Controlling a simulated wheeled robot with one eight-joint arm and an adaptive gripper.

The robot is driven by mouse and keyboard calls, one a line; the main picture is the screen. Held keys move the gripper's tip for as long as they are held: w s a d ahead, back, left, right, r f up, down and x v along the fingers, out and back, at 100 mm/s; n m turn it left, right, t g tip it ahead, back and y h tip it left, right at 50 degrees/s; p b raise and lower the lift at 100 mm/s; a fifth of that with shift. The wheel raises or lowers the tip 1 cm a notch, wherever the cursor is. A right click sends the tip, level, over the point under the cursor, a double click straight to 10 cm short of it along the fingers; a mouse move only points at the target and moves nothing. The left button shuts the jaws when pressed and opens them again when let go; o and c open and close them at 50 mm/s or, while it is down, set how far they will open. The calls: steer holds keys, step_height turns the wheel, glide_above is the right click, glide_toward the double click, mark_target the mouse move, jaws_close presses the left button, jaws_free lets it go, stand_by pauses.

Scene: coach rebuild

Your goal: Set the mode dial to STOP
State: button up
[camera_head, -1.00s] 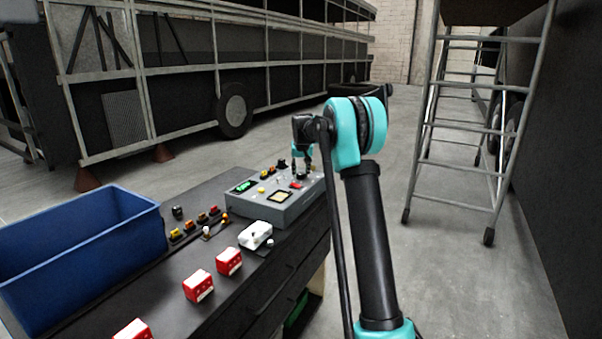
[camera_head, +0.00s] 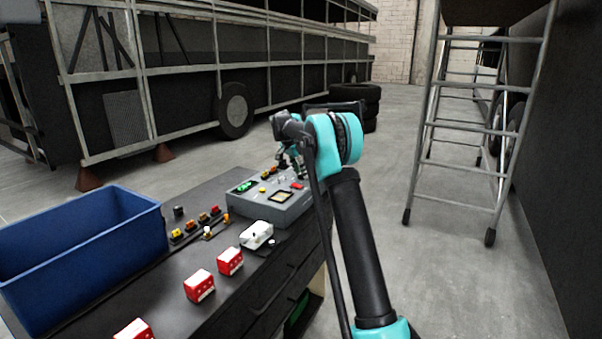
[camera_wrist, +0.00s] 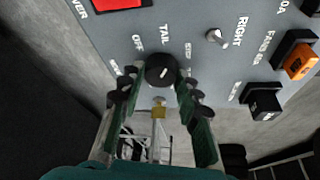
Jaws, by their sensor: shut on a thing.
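The mode dial is a round black knob (camera_wrist: 162,70) with a short white pointer mark, on the grey control panel (camera_wrist: 190,20). Labels around it read OFF and TAIL; a label to its right looks like STOP, but the text is small and partly covered. In the wrist view my gripper (camera_wrist: 160,84) has a finger on each side of the dial and is shut on it. The pointer mark is slightly tilted; its exact setting is hard to read. In the head view my gripper (camera_head: 290,160) is at the panel's far right part, and the dial is hidden there.
On the panel are a toggle (camera_wrist: 217,37) marked RIGHT, a black rocker (camera_wrist: 264,103), an orange rocker (camera_wrist: 300,62) and a red button (camera_wrist: 122,2). A ladder (camera_head: 455,130) stands right.

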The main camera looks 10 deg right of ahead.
mark_target(294, 178)
steer(key=m+g, duration=0.1)
steer(key=m, duration=0.2)
steer(key=m+g, duration=0.1)
steer(key=m, duration=0.2)
steer(key=shift+w+g+h, duration=0.2)
steer(key=shift+g+h, duration=0.1)
steer(key=shift+m, duration=0.4)
steer(key=o, duration=1.2)
steer(key=shift+c, duration=0.2)
steer(key=v, duration=0.7)
steer(key=shift+a+r, duration=0.2)
steer(key=shift+r, duration=0.05)
